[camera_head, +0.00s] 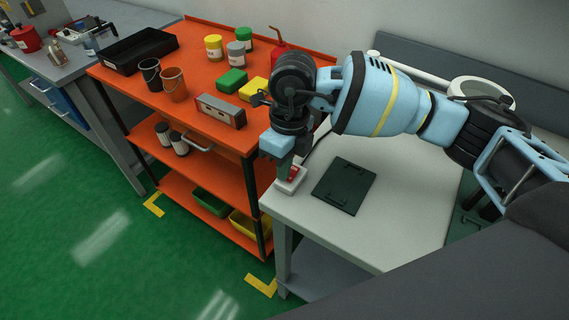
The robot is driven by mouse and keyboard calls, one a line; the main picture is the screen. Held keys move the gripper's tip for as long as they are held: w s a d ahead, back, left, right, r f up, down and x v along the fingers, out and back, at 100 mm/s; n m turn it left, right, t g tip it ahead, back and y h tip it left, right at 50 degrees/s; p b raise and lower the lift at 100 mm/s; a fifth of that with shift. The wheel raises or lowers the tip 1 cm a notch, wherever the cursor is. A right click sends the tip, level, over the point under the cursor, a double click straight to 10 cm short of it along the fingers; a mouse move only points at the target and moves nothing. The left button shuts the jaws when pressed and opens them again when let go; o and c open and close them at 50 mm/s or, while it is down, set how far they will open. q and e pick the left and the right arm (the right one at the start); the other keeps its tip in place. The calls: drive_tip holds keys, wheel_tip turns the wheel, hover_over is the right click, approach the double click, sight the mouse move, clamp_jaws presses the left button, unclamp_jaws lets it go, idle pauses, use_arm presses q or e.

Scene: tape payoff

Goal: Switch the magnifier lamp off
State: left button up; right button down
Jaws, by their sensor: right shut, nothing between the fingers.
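A magnifier lamp with a pale round head (483,88) and a white arm stands at the back right, partly hidden by my right arm. I cannot tell whether it is lit. A small white switch box with a red rocker (292,177) sits at the left front corner of the light grey table (405,215). A dark cord runs back from it. My right gripper (284,176) is shut and empty, pointing down at the switch box. Its tip is at the red rocker and hides part of it; I cannot tell if they touch. My left gripper is not in view.
A dark green mat (344,186) lies beside the switch box. An orange cart (190,92) stands left of the table, with cans, buckets, small bins and a black tray (138,52). A grey workbench (70,65) is further left. The green floor (90,230) in front is clear.

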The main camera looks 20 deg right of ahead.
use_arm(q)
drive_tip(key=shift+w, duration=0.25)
use_arm(e)
drive_tip(key=shift+w+d, duration=0.15)
drive_tip(key=shift+w+d+r, duration=0.1)
drive_tip(key=shift+d, duration=0.05)
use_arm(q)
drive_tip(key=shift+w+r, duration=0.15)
use_arm(e)
drive_tip(key=shift+w+d+r, duration=0.15)
drive_tip(key=shift+w+d, duration=0.1)
drive_tip(key=shift+d, duration=0.1)
drive_tip(key=shift+r, duration=0.1)
